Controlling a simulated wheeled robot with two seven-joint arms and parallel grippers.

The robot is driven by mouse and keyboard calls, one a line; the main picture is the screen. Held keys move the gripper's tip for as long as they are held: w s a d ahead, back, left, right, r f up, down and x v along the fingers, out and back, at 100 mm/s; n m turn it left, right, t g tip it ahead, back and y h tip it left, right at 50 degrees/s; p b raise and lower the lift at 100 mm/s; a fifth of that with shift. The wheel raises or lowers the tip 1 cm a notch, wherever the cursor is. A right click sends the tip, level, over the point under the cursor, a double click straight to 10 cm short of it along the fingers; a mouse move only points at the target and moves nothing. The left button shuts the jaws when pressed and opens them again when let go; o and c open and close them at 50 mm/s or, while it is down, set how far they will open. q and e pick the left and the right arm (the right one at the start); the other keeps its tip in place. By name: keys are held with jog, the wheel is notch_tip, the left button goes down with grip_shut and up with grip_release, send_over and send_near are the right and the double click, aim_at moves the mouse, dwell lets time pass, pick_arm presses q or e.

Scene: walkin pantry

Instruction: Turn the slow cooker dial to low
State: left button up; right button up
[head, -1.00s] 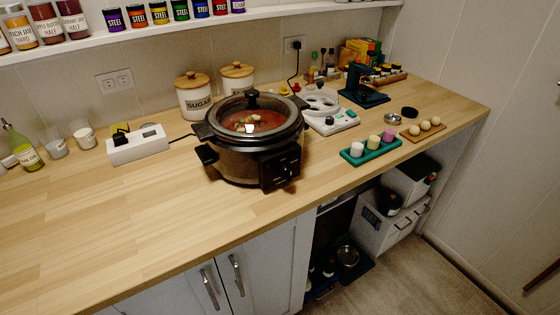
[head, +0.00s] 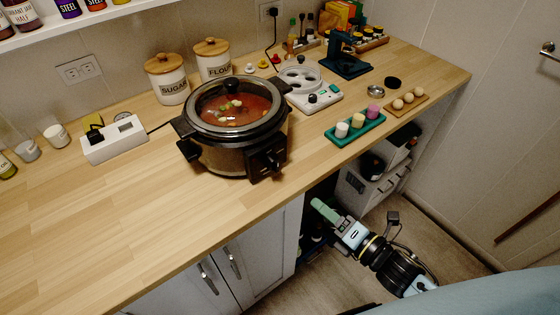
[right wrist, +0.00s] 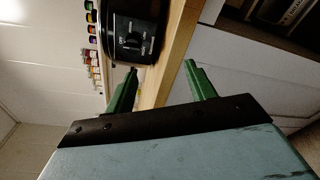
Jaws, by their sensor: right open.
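The slow cooker (head: 222,157) stands on the wooden counter with a glass lid over red stew. Its dark control panel faces the counter's front edge, and the dial (head: 272,161) is on it; the exact setting is too small to read. In the right wrist view the dial (right wrist: 132,43) shows on the panel, ahead of the fingers. My right gripper (head: 318,206) is low in front of the counter, below and right of the cooker, apart from it. Its green fingers (right wrist: 161,71) are spread and empty. My left gripper is not in view.
A green tray of small cups (head: 355,129) and a board with balls (head: 405,102) lie right of the cooker. A white appliance (head: 318,96), canisters and a power strip (head: 113,139) are near. The counter's front edge lies between my right gripper and the cooker.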

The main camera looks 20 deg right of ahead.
aim_at(274, 164)
notch_tip(274, 164, up, 4)
jog(key=a+r+n+y, duration=0.1)
jog(key=a+n, duration=0.1)
jog(key=x, duration=0.8)
jog(key=p+x, duration=0.1)
jog(key=x, duration=0.4)
jog(key=shift+w+d+f, duration=0.1)
jog(key=shift+d+f, duration=0.05)
jog(key=shift+d, duration=0.15)
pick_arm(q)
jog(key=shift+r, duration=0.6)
pick_arm(e)
jog(key=c, duration=1)
jog(key=shift+o, duration=0.2)
